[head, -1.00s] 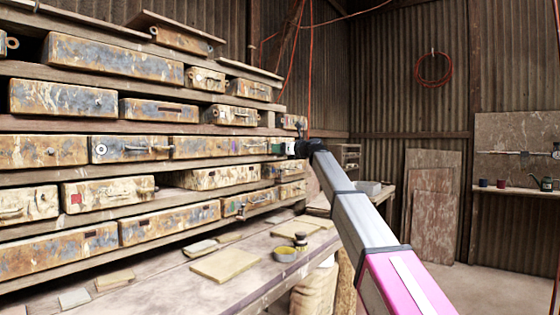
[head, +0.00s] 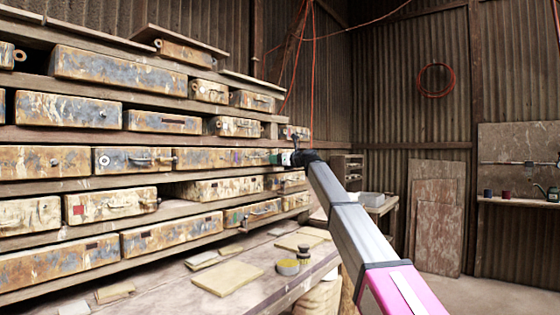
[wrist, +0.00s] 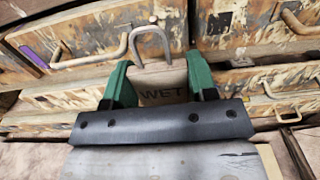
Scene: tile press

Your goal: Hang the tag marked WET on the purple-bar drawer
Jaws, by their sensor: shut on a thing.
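My gripper (wrist: 156,90) has green fingers shut on a pale tag (wrist: 163,86) marked WET. A grey U-shaped hook (wrist: 150,42) stands up from the tag's top edge. The purple bar (wrist: 32,56) is on a worn drawer front (wrist: 75,38) at upper left in the wrist view. That drawer's bent handle (wrist: 88,60) lies just left of the hook; I cannot tell whether they touch. In the head view my gripper (head: 284,158) is at the right end of the drawer row, right of the purple bar (head: 237,157). The tag is too small to read there.
Other drawers (head: 112,203) with handles fill the rack above, below and beside. A bench (head: 165,296) below holds flat tiles (head: 228,278) and a small tin (head: 288,267). Another drawer handle (wrist: 300,20) is at upper right in the wrist view.

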